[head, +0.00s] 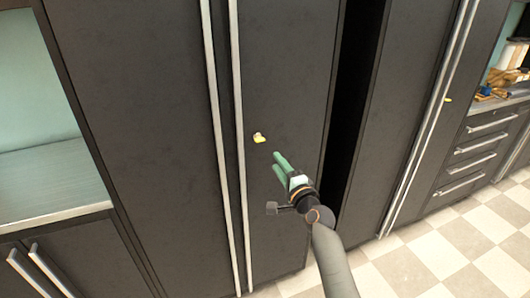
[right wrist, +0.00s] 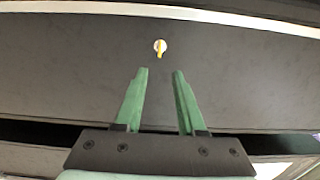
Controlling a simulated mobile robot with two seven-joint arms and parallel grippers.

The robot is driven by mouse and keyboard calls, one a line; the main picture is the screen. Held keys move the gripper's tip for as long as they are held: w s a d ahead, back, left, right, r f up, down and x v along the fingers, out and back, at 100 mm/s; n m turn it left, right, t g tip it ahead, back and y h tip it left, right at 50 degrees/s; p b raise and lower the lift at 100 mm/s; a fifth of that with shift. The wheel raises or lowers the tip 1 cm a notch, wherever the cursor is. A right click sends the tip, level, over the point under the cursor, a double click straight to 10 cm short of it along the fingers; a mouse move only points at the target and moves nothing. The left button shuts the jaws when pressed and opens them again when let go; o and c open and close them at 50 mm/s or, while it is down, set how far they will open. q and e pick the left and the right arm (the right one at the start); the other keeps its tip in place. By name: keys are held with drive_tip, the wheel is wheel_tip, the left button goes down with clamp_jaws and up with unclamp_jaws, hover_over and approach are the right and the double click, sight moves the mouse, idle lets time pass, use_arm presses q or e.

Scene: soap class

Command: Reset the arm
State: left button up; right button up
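My right gripper (head: 277,161) is held in front of a tall dark cabinet door, with its arm coming up from the bottom of the head view. In the right wrist view its two green fingers (right wrist: 160,72) stand apart with nothing between them. A small yellow and white piece (head: 259,138) is on the door, just up and left of the fingertips in the head view. It also shows beyond the fingertips in the right wrist view (right wrist: 160,47), with a gap between. My left gripper is in neither view.
Tall dark cabinets with long metal handles (head: 240,150) fill the middle. A dark vertical gap (head: 352,110) lies right of the door. Drawers (head: 478,145) and a counter with items stand at the far right. Checkered floor (head: 430,262) is clear at lower right.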

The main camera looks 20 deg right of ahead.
drive_tip(key=s+a+f+n+g+y, duration=0.1)
drive_tip(key=s+a+f+n+g, duration=0.1)
drive_tip(key=s+f+n, duration=0.5)
drive_tip(key=s+a+f+n+g, duration=0.2)
drive_tip(key=s+f+n+g, duration=0.15)
drive_tip(key=s+f, duration=0.65)
drive_tip(key=s+a+f+n+g, duration=0.1)
drive_tip(key=s+f+n, duration=0.2)
drive_tip(key=s, duration=0.3)
drive_tip(key=s+a+f+n+g, duration=0.1)
drive_tip(key=s+a+f+n, duration=0.1)
drive_tip(key=s, duration=0.4)
drive_tip(key=s+a+f+n+g, duration=0.1)
drive_tip(key=s+a+f+n, duration=0.1)
drive_tip(key=s+f+n, duration=0.2)
drive_tip(key=s, duration=0.2)
drive_tip(key=shift+s+a+f+y, duration=0.15)
drive_tip(key=shift+s+a+y, duration=0.1)
drive_tip(key=shift+s+y, duration=0.15)
drive_tip(key=shift+o, duration=0.3)
